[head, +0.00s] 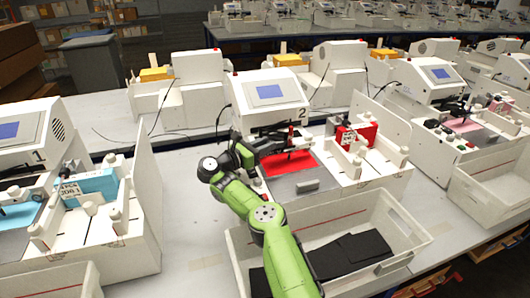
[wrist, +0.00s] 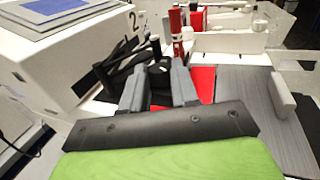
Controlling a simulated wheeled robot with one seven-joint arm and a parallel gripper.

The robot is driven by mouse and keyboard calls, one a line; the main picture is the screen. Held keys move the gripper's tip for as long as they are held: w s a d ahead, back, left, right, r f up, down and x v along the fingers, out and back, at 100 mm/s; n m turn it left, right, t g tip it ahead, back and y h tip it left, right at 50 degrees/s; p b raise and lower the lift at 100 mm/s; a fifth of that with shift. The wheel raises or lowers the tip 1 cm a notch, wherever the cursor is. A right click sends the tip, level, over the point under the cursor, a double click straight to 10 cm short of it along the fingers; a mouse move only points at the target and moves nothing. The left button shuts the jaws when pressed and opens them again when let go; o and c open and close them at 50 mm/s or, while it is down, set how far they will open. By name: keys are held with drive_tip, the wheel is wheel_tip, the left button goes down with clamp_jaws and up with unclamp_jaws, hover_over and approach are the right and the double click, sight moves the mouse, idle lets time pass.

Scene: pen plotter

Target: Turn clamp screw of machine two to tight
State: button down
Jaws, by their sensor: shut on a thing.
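Machine two (head: 277,93) is a white plotter with a blue screen and a "2" on its side; its side also shows in the wrist view (wrist: 92,52). A red pen with a white band (wrist: 176,32) stands upright just beyond my fingertips, and shows in the head view (head: 291,134). My gripper (wrist: 160,74) is at the pen carriage, its two grey fingers closed around a small dark knob (wrist: 159,68), which looks like the clamp screw. In the head view my gripper (head: 272,143) hides the knob. The knob's turn angle cannot be told.
A red sheet (head: 296,164) lies on the bed below the carriage. A grey block (head: 307,186) sits on the bed's near side. A white bin (head: 408,225) with black pieces stands in front. Machine one (head: 30,130) is at left, another plotter (head: 435,85) at right.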

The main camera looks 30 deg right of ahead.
drive_tip(key=shift+r+m+g+b, duration=0.1)
drive_tip(key=shift+m+g+b, duration=0.2)
drive_tip(key=shift+g+b, duration=0.1)
idle(0.3)
drive_tip(key=c, duration=0.9)
unclamp_jaws()
drive_tip(key=shift+o, duration=0.2)
drive_tip(key=a+b, duration=0.1)
drive_tip(key=a, duration=1.4)
drive_tip(key=shift+s+a+b, duration=0.35)
